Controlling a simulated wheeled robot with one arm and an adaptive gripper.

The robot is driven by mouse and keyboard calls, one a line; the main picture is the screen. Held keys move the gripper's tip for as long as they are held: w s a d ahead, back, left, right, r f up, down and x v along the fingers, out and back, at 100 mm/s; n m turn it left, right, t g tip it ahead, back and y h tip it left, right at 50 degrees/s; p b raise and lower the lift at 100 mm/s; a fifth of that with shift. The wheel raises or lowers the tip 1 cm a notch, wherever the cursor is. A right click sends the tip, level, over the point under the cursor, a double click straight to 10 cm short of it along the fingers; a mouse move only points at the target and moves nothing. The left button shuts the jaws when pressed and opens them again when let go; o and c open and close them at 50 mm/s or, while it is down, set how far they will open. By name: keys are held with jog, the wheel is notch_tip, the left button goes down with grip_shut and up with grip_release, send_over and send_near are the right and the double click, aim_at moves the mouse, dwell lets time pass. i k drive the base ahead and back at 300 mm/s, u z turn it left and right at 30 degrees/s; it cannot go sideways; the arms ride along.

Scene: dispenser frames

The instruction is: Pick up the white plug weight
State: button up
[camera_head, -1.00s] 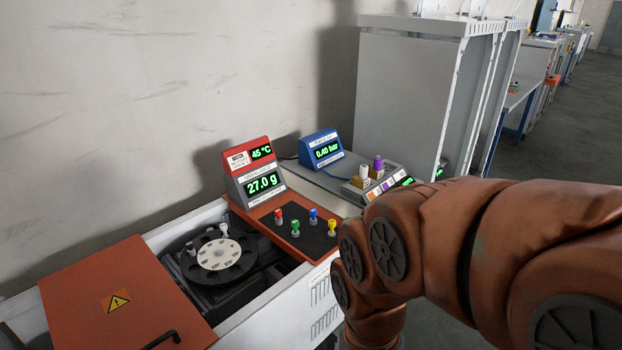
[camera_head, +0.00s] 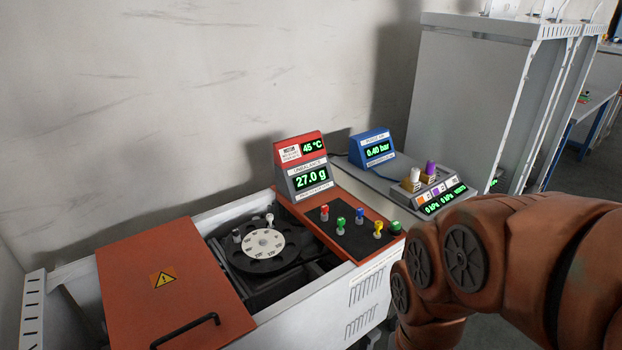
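A small white plug weight (camera_head: 269,219) stands upright at the far edge of the dark round rotor (camera_head: 246,262). The rotor carries a pale disc with markings and sits in the open bay of the white machine. A grey plug (camera_head: 236,236) stands at the rotor's left edge. Red (camera_head: 324,212), green (camera_head: 340,226), blue (camera_head: 360,215) and yellow (camera_head: 378,229) plugs stand on a black pad right of the rotor. My orange-brown arm fills the lower right, and my gripper is out of view.
An orange lid (camera_head: 177,285) with a black handle (camera_head: 186,328) lies left of the bay. A red-and-grey display (camera_head: 308,166) reading 27.0 g stands behind the pad. A blue display (camera_head: 372,148) and a grey console (camera_head: 436,190) stand farther right. A tall grey cabinet (camera_head: 465,95) is behind.

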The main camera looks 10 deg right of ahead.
aim_at(270, 216)
jog(key=u, duration=0.3)
jog(key=i, duration=1.05)
jog(key=u, duration=0.1)
